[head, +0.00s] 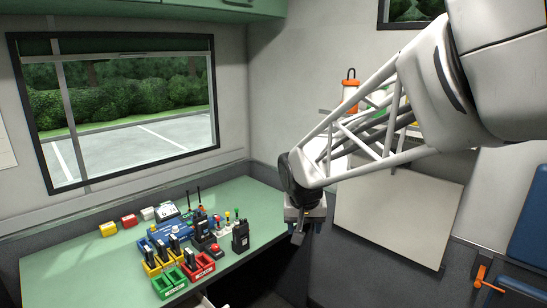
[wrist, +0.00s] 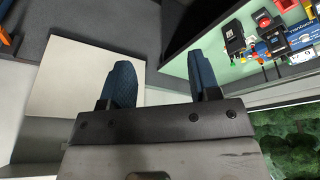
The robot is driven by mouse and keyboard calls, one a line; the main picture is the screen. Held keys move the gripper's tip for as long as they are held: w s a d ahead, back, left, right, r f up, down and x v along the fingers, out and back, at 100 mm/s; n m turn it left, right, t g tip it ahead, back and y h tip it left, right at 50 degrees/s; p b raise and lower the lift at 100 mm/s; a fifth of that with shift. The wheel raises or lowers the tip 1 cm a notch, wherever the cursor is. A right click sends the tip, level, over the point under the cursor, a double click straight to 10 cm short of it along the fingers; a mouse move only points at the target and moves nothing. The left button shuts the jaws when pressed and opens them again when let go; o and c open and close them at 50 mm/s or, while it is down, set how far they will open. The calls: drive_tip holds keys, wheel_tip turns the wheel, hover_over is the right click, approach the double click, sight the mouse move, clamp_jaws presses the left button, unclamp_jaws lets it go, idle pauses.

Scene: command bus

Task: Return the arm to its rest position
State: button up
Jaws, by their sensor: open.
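My gripper (head: 299,226) hangs at the end of my arm in the head view, just right of the green desk's right end and in front of the pale wall panel. In the wrist view its two dark blue fingers (wrist: 165,82) stand apart with nothing between them, so it is open and empty. The gripper is clear of the desk items. Part of it is dark and small in the head view.
The green desk (head: 80,260) holds radios in coloured trays (head: 168,282), a black radio (head: 240,236) near its right edge and a blue device (head: 172,236). A white panel (head: 400,215) is behind my arm. An orange lantern (head: 350,92) stands behind the arm. A blue seat (head: 530,230) is at far right.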

drive_tip(key=s+d, duration=0.3)
drive_tip(key=s, duration=0.6)
drive_tip(key=s+d, duration=0.4)
drive_tip(key=s, duration=0.5)
drive_tip(key=s+d, duration=0.4)
drive_tip(key=s, duration=0.6)
drive_tip(key=shift+g+y, duration=0.3)
drive_tip(key=shift+g, duration=0.1)
